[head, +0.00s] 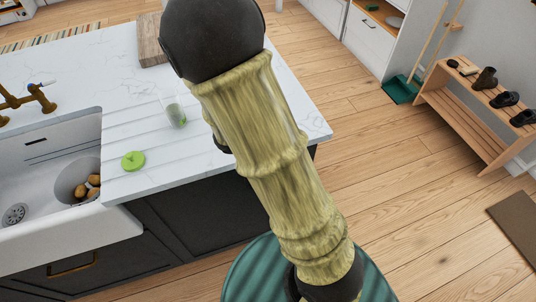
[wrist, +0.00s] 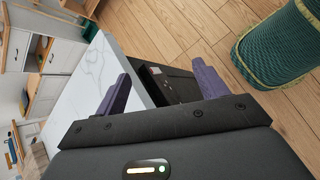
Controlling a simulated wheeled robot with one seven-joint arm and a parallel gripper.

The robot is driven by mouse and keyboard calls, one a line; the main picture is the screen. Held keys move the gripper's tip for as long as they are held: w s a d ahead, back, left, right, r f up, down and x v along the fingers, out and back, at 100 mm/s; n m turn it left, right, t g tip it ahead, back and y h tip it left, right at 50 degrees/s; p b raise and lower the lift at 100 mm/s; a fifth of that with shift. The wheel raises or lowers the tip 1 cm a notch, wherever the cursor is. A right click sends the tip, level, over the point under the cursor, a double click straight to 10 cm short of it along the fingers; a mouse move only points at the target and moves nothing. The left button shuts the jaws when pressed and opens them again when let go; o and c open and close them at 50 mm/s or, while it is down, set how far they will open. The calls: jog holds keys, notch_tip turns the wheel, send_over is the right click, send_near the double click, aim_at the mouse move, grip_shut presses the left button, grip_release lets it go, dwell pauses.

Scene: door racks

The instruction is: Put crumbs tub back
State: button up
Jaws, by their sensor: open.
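A small clear tub (head: 175,113) with something green in it stands on the ribbed drainboard of the white counter, left of my arm in the head view. I cannot tell for sure that it is the crumbs tub. A round green piece (head: 132,160), perhaps its lid, lies on the counter nearer the sink. My gripper (wrist: 161,68) shows in the wrist view with its two purple fingers wide apart and nothing between them. The counter's edge and dark cabinet side show beyond the fingers. My arm hides most of my gripper in the head view.
The white sink (head: 35,222) holds a grey container (head: 70,183) with potatoes. A brass tap (head: 28,100) stands behind it. A wooden board (head: 150,40) lies at the counter's back.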

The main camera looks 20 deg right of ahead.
jog(key=s+a+r+m+t+y, duration=0.2)
jog(key=a+r+m+y, duration=0.4)
jog(key=m, duration=0.5)
jog(key=y, duration=0.2)
jog(key=shift+a+r+m+t+y, duration=0.15)
jog(key=shift+m+t+y, duration=0.15)
jog(key=shift+t, duration=0.1)
jog(key=p+v, duration=0.3)
jog(key=shift+w+r+p, duration=0.3)
jog(key=shift+w, duration=0.05)
